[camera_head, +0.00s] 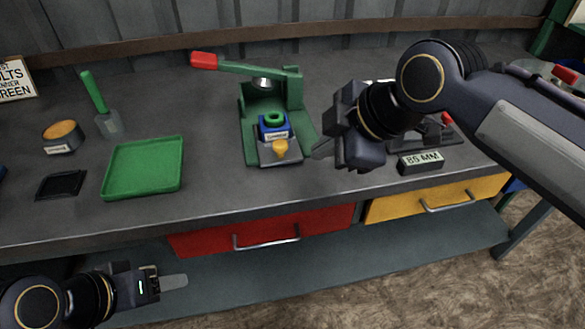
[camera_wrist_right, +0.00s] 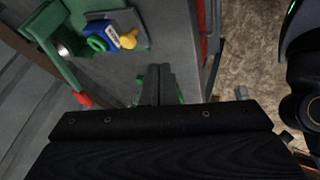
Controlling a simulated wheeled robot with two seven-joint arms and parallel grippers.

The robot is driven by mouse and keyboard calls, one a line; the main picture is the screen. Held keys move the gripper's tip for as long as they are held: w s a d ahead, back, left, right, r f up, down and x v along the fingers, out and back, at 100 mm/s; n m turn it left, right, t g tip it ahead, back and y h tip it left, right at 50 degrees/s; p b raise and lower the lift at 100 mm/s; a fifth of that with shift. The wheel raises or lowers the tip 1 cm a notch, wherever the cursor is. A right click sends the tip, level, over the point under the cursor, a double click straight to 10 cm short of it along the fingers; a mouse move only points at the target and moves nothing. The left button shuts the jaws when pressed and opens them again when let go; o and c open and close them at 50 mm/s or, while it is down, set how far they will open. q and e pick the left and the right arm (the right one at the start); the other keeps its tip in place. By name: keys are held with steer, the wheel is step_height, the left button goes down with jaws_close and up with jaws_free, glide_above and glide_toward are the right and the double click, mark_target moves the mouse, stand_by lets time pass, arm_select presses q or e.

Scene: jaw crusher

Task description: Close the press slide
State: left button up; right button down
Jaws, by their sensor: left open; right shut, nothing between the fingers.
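The green press (camera_head: 272,100) stands on the bench with its red-tipped lever (camera_head: 204,61) pointing left. Its grey slide (camera_head: 290,157) sticks out at the front of the base, with an orange knob (camera_head: 280,147) on it. A blue block (camera_head: 272,122) with a green ring and a label sits on the slide. My right gripper (camera_head: 321,151) is shut and empty, just right of the slide and apart from the knob. In the right wrist view its fingers (camera_wrist_right: 158,84) point towards the press side, near the knob (camera_wrist_right: 128,41). My left gripper (camera_head: 174,282) is open, low in front of the bench.
A green tray (camera_head: 145,168), a black tray (camera_head: 61,185), an orange-filled container (camera_head: 62,136) and a green-handled scoop (camera_head: 98,100) are on the left. A label block (camera_head: 420,162) reading "85 MM" lies right. Red (camera_head: 262,231) and yellow (camera_head: 435,199) drawers are shut below.

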mark_target(277, 112)
steer(key=b+x, duration=0.1)
steer(key=x, duration=0.9)
steer(key=shift+a+f+b, duration=0.1)
steer(key=shift+a+b, duration=0.1)
steer(key=shift+b, duration=0.15)
steer(key=w, duration=0.2)
steer(key=shift+w+a+r, duration=0.15)
steer(key=shift+w+r, duration=0.05)
steer(key=shift+w, duration=0.8)
steer(key=shift+a+r, duration=0.1)
steer(key=w+p, duration=0.2)
steer(key=w, duration=0.2)
steer(key=w+a+p, duration=0.1)
steer(key=w+p, duration=0.2)
steer(key=w, duration=0.1)
steer(key=w+p, duration=0.2)
steer(key=w, duration=0.2)
steer(key=shift+w+a+r, duration=0.2)
steer(key=shift+a, duration=0.15)
steer(key=shift+w+f, duration=0.15)
steer(key=shift+w, duration=0.2)
